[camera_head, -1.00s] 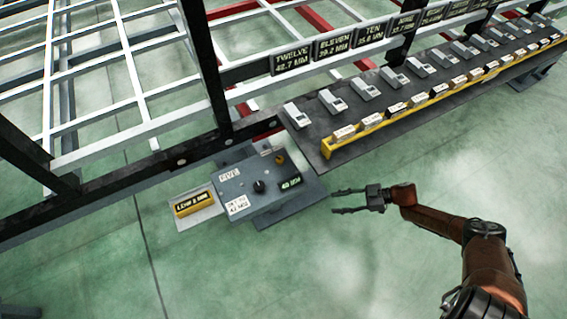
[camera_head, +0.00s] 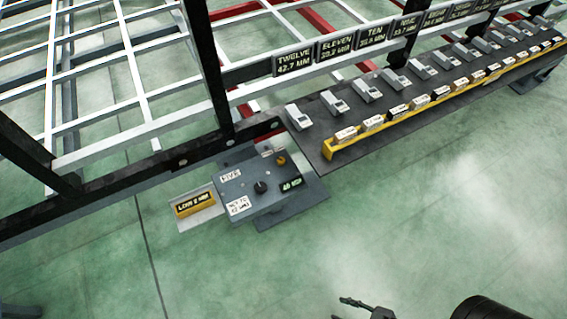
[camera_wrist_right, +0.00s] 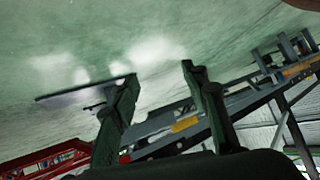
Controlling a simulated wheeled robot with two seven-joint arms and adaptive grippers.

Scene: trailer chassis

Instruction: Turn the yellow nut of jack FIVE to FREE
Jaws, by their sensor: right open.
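The grey jack box (camera_head: 245,208) stands on the floor at the frame's near side in the head view. Its top plate seems to read FIVE, but the lettering is blurred. A small yellow part (camera_head: 281,160), perhaps the nut, sits at its far right corner. A black knob (camera_head: 260,187) is at its middle, beside a small dark display (camera_head: 291,184). My right gripper (camera_head: 340,308) is at the bottom edge, open and empty, well apart from the box. Its open fingers also show in the right wrist view (camera_wrist_right: 159,73). My left gripper is not in view.
A yellow block (camera_head: 193,203) lies on a plate left of the box. A dark bench (camera_head: 315,145) with several grey devices and a yellow rail (camera_head: 360,138) runs to the upper right. The black and white chassis frame (camera_head: 130,143) lies behind. Green floor in front is clear.

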